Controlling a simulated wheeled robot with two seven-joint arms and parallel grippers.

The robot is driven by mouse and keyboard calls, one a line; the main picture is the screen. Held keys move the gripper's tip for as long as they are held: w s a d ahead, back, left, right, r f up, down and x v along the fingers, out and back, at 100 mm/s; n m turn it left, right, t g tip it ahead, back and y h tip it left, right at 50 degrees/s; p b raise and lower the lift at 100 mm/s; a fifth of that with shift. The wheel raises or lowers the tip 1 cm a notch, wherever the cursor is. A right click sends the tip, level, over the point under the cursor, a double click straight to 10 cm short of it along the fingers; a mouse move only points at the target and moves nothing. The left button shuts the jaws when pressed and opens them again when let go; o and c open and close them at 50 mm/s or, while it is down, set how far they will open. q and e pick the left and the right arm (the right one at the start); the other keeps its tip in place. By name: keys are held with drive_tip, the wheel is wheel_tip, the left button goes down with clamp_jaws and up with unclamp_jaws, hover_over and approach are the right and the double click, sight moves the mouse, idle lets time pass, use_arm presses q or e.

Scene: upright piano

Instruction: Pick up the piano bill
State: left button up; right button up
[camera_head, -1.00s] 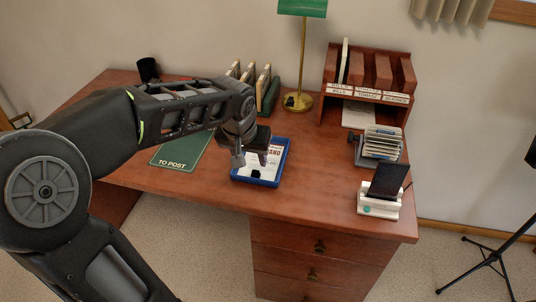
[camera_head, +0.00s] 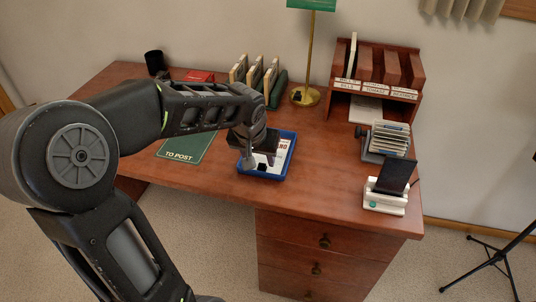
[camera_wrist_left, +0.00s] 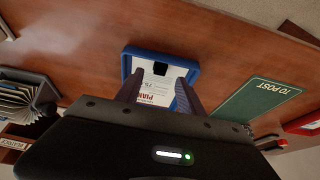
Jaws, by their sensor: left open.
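The gripper hides part of the bill. I cannot tell whether the fingertips touch the tray. My right gripper is not in view.
A green "TO POST" mat (camera_head: 186,148) lies left of the tray. Behind are upright card holders (camera_head: 254,72) and a lamp (camera_head: 309,60). A labelled wooden rack (camera_head: 375,80), a card file (camera_head: 388,140) and a white device with a dark screen (camera_head: 386,200) stand right.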

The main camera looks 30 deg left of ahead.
sight(262, 164)
use_arm(q)
drive_tip(key=x, duration=0.3)
drive_tip(key=shift+w+f, duration=0.1)
drive_tip(key=shift+f, duration=0.2)
drive_tip(key=shift+c, duration=0.4)
clamp_jaws()
idle(0.5)
